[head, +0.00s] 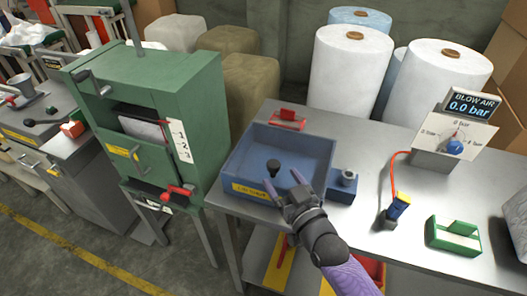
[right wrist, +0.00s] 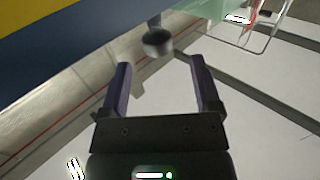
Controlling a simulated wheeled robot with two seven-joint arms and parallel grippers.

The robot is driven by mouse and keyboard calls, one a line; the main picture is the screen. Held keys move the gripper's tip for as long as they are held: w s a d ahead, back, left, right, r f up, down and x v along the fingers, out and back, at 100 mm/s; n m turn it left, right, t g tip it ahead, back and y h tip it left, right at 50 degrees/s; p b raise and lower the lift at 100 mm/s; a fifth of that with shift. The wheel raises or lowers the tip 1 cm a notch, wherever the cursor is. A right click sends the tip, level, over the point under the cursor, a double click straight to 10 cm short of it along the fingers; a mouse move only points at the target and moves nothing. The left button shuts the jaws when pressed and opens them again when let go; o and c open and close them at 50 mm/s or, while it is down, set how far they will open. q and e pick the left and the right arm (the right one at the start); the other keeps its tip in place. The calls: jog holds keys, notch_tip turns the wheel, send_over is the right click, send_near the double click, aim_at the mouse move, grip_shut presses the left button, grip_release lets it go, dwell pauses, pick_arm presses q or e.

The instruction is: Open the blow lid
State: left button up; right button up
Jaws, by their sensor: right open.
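A blue box (head: 237,166) with a yellow label on its front stands on the steel table. A black round knob (head: 273,166) shows within its outline; I cannot tell how the knob joins the lid. My right gripper (head: 283,181) is open at the box's front right, its fingers pointing at the knob. In the right wrist view, a dark round knob (right wrist: 157,42) lies just beyond and between the open fingertips (right wrist: 160,68), apart from them. A blue and yellow edge (right wrist: 75,40) fills that view's upper left. My left gripper is out of view.
A small blue block with a metal cap (head: 345,183) stands right of the box. A blow air panel (head: 456,130) reads 0.0 bar. A red hose (head: 388,175) leads to a blue-yellow nozzle (head: 398,207). A green tray (head: 453,238) and a green cabinet (head: 150,110) flank these.

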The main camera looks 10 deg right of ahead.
aim_at(270, 161)
jog(key=shift+w+a, duration=0.15)
jog(key=shift+w, duration=0.9)
jog(key=w, duration=0.2)
jog(key=w+b, duration=0.1)
jog(key=shift+w+a+f, duration=0.2)
jog(key=shift+w+a, duration=0.05)
jog(key=shift+w+a+r, duration=0.1)
jog(key=shift+w+a, duration=0.05)
jog(key=shift+w, duration=0.55)
jog(key=c, duration=0.6)
grip_shut()
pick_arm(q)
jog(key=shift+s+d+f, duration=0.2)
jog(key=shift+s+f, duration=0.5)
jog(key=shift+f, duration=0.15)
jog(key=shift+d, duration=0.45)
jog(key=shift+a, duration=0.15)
